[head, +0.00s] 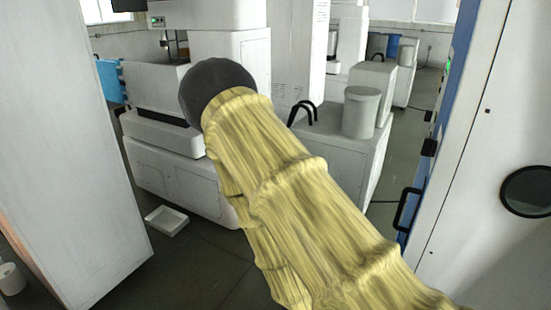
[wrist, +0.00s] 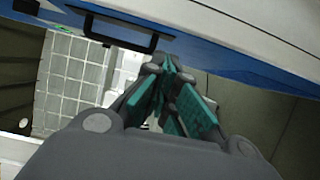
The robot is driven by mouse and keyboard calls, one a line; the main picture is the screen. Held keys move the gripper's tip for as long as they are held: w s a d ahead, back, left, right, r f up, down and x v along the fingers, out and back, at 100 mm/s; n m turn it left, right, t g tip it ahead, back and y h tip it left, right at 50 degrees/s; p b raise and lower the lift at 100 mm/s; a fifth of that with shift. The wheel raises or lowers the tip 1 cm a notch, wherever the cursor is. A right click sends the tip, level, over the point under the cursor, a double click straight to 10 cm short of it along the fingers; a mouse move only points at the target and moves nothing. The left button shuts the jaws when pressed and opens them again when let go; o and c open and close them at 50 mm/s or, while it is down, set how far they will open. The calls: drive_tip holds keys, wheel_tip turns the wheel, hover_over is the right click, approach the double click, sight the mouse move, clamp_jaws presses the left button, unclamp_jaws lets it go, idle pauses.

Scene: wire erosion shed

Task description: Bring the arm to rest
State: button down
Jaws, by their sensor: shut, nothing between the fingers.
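My arm, in a yellow fabric sleeve, reaches up and left across the middle of the head view and ends in a dark rounded part. My gripper's fingers do not show in the head view. In the wrist view my gripper (wrist: 170,75) is shut, its teal-padded fingers together with nothing between them. Its tips are in front of a blue and white cabinet (wrist: 215,45) with a black handle (wrist: 120,32). I cannot tell how far the tips are from it.
A pale panel (head: 60,120) stands at the left and a white cabinet (head: 480,170) at the right. Machines (head: 175,165) stand behind my arm, with a grey canister (head: 361,112) on a white box (head: 340,160). A white tray (head: 166,221) lies on the floor. Some floor is clear at lower left.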

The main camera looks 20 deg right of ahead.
drive_tip(key=s+a+f+m+y, duration=0.1)
drive_tip(key=a+f+y, duration=0.3)
drive_tip(key=f, duration=0.6)
drive_tip(key=s+a+f+y, duration=0.1)
drive_tip(key=a+f+y, duration=0.1)
drive_tip(key=f+y, duration=0.5)
drive_tip(key=s+a+f+m+g+y, duration=0.2)
drive_tip(key=s+a+f+g+y, duration=0.3)
drive_tip(key=s+a+f, duration=0.7)
drive_tip(key=s+f+y, duration=0.1)
drive_tip(key=s, duration=0.2)
drive_tip(key=shift+s+a+f+m+y, duration=0.2)
drive_tip(key=shift+s+f+m+y, duration=0.1)
drive_tip(key=shift+s, duration=0.1)
drive_tip(key=shift+s, duration=0.1)
